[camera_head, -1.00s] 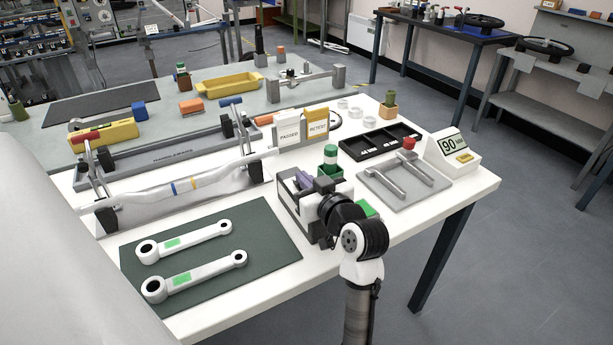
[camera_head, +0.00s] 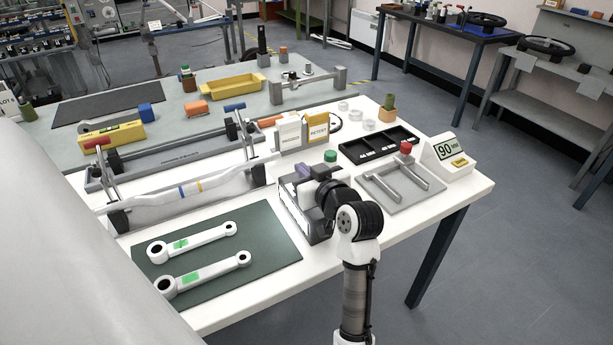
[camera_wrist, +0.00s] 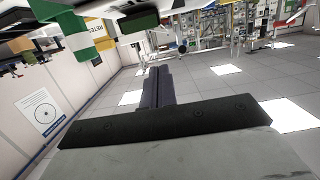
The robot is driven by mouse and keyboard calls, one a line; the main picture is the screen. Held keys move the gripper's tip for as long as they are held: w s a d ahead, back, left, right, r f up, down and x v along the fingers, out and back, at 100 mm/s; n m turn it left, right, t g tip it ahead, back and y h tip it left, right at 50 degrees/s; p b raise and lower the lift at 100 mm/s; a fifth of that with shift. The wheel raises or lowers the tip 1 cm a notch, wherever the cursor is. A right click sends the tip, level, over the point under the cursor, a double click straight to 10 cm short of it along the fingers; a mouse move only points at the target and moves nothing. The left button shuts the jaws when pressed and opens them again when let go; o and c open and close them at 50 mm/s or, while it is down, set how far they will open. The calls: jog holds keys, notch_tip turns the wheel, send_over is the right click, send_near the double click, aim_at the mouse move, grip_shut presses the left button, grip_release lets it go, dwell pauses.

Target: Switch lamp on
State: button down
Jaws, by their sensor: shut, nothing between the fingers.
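A green and white cylinder (camera_head: 331,156), which may be the lamp, stands on the white table behind my gripper. Its green top shows in the head view and its lower part is mostly hidden. A green and white banded body, probably the same cylinder, shows at the upper left of the wrist view (camera_wrist: 72,32). I cannot tell whether it is lit, and no switch is clearly visible. My gripper (camera_head: 303,171) is above the table, in front of the cylinder. Its dark fingers (camera_wrist: 158,72) are shut and empty in the wrist view.
A grey fixture (camera_head: 400,186) with a red knob (camera_head: 406,147), a black tray (camera_head: 380,147) and a display reading 90 (camera_head: 446,149) stand right of my gripper. Two white link arms lie on a dark green mat (camera_head: 270,240) at left. A metal bar fixture (camera_head: 180,195) stands behind the mat.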

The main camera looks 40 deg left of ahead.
jog(key=r+b+v, duration=0.1)
jog(key=b+v, duration=0.1)
jog(key=v, duration=0.7)
jog(key=shift+d+r, duration=0.2)
jog(key=shift+r, duration=0.3)
jog(key=shift+s, duration=0.1)
